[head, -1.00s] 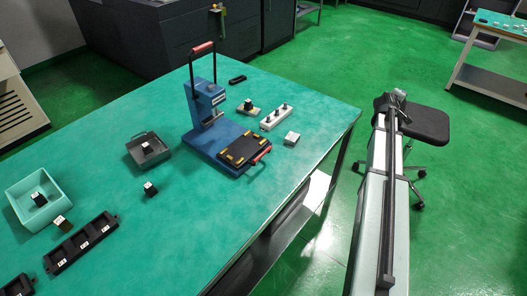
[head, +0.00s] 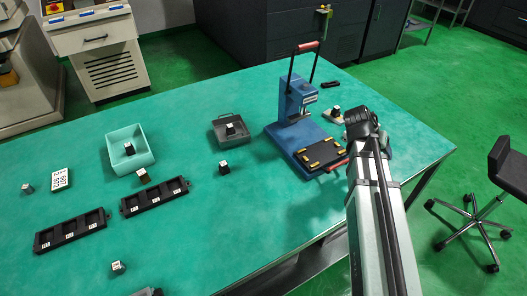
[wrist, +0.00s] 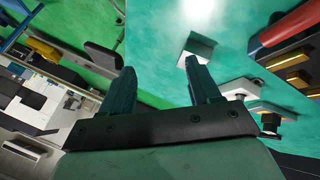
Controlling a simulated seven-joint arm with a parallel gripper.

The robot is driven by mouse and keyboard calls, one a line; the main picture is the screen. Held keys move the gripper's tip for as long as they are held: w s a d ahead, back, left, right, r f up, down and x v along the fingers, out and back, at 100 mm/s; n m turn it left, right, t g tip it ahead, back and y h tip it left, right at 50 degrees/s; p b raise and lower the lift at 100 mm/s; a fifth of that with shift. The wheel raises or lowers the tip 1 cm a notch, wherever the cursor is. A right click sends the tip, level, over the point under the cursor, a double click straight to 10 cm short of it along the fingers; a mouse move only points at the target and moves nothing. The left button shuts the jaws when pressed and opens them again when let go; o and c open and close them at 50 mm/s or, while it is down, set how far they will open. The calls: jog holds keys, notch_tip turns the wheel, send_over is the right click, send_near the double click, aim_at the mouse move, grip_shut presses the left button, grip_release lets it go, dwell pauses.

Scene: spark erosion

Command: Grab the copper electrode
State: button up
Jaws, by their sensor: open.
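My gripper (wrist: 161,78) is open and empty in the wrist view, its two dark fingers apart. In the head view the dark end of my arm is over the right side of the table and hides the fingers. A small block with a brownish, copper-like body (head: 142,176) stands on the table, just in front of the teal bin, far left of my arm. It may be the copper electrode; it is too small to be sure. Dark blocks stand in the teal bin (head: 149,160), in the grey tray (head: 219,141) and on the table (head: 223,168).
A blue press (head: 290,135) with a red-gripped lever stands between my arm and the grey tray. Two black racks (head: 125,211) lie at the left, near greyish blocks (head: 117,267) and a white number card (head: 61,180). The front middle is clear.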

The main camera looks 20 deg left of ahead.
jog(key=s+a+m+g+y, duration=0.1)
jog(key=s+a+m+g, duration=0.15)
jog(key=s+a, duration=1.15)
jog(key=w+a+r+n+y, duration=0.15)
jog(key=a+n, duration=0.35)
jog(key=a, duration=1.1)
jog(key=a+r+n+y, duration=0.15)
jog(key=a+n, duration=0.25)
jog(key=a, duration=1.3)
notch_tip(320, 180, up, 2)
jog(key=n+g+y, duration=0.1)
jog(key=n+y, duration=0.1)
jog(key=n, duration=0.6)
send_over(142, 173)
jog(key=shift+m, duration=0.35)
notch_tip(142, 173, down, 13)
jog(key=shift+r, duration=0.15)
grip_shut()
